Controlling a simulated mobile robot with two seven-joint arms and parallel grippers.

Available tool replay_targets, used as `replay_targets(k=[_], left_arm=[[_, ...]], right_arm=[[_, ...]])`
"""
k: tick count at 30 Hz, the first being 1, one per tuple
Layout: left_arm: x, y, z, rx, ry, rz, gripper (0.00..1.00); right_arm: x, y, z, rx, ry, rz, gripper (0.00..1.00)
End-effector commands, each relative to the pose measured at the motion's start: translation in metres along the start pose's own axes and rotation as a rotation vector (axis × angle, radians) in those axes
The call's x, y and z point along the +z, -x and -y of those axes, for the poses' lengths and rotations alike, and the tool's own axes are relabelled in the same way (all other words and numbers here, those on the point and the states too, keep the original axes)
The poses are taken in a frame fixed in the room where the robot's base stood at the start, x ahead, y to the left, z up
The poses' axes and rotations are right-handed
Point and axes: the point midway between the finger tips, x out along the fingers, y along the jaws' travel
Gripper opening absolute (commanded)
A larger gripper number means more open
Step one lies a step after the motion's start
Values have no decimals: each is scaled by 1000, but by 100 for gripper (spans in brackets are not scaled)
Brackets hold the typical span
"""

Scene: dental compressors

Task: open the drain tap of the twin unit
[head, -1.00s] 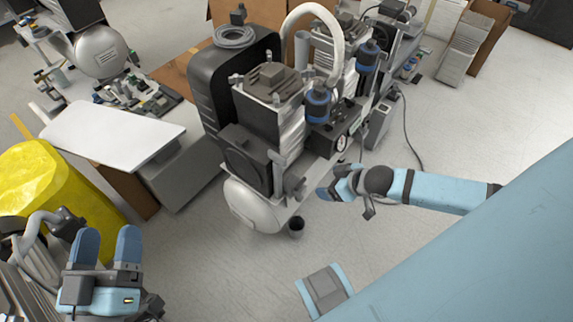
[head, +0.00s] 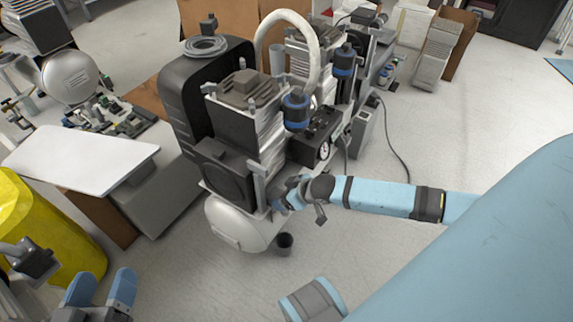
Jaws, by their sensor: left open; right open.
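The twin unit (head: 245,125) stands in the middle of the head view, with black and grey pump parts, blue-banded filters and a pressure gauge above a white tank (head: 235,225). My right gripper (head: 284,198) is beside the tank's right side, below the gauge. Its fingers are small and partly lost against the unit; it is open. I cannot make out the drain tap, or whether the fingers touch anything. My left gripper (head: 101,288) is open and empty at the lower left, well away from the unit.
A white-topped bench (head: 80,160) and a yellow bag-like bin (head: 40,235) are at the left. Cartons (head: 445,45) stand at the back right.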

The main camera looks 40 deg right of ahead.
Motion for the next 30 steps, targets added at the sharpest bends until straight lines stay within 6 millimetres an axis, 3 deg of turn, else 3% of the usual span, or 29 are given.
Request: replay_targets(k=[7,12,14,30], left_arm=[[0,0,0,0,0,2,67],[0,0,0,0,0,2,67],[0,0,0,0,0,3,67],[-1,0,0,0,0,-9,67]], right_arm=[[0,0,0,0,0,1,83],[0,0,0,0,0,1,44],[0,0,0,0,0,1,34],[-1,0,-4,-106,111,0,34]])
